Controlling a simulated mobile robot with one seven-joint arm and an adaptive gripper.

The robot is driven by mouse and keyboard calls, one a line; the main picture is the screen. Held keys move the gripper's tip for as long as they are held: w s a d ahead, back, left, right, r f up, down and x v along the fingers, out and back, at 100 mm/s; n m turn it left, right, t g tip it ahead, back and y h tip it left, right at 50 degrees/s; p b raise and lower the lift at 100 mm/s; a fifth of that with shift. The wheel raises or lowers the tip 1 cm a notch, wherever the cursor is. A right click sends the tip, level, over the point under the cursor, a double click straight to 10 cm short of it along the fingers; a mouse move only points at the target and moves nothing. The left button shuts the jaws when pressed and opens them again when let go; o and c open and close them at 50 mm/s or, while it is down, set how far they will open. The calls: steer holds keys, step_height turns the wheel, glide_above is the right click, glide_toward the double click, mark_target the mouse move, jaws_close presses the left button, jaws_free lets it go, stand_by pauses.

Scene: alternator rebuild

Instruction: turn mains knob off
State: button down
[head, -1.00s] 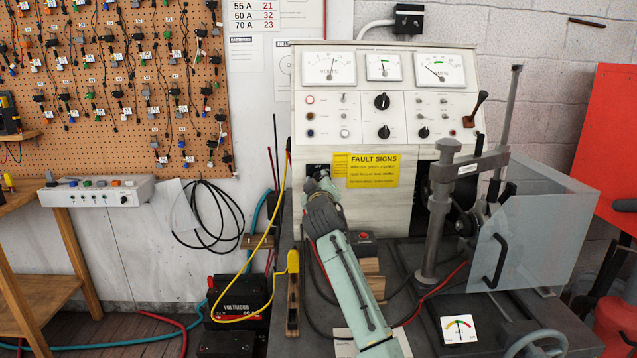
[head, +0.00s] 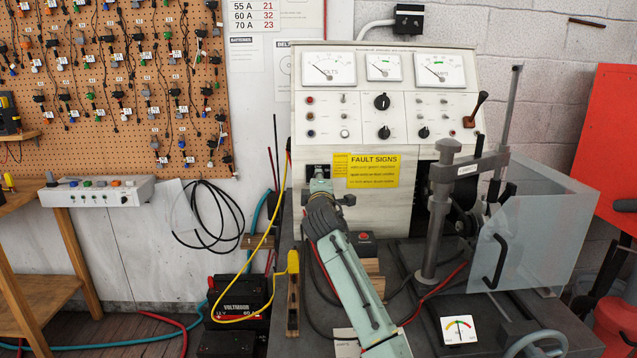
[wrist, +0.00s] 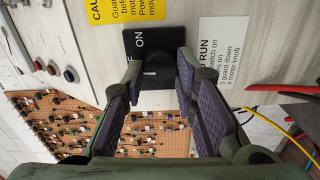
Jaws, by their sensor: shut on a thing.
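The mains knob (wrist: 157,72) is a dark round knob on a black plate (wrist: 135,42) marked ON, seen close in the wrist view. A second label on the plate is only partly visible. My gripper (wrist: 160,68) has its two purple-padded fingers shut on the knob, one on each side. In the head view, my gripper (head: 320,184) is at the lower left of the test bench front, against the black plate (head: 318,170), and the arm hides the knob. The voltmeter (head: 329,69) needle rests at the left of its scale.
A yellow fault sign (head: 368,170) is right of the knob plate. The bench (head: 400,130) carries other knobs and lamps above. A clear guard (head: 535,225) and clamp post (head: 437,215) stand to the right. A yellow cable (head: 268,235) hangs left of my arm.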

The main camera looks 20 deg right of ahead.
steer(key=shift+n, duration=0.4)
steer(key=c, duration=1.3)
jaws_free()
steer(key=v, duration=1.2)
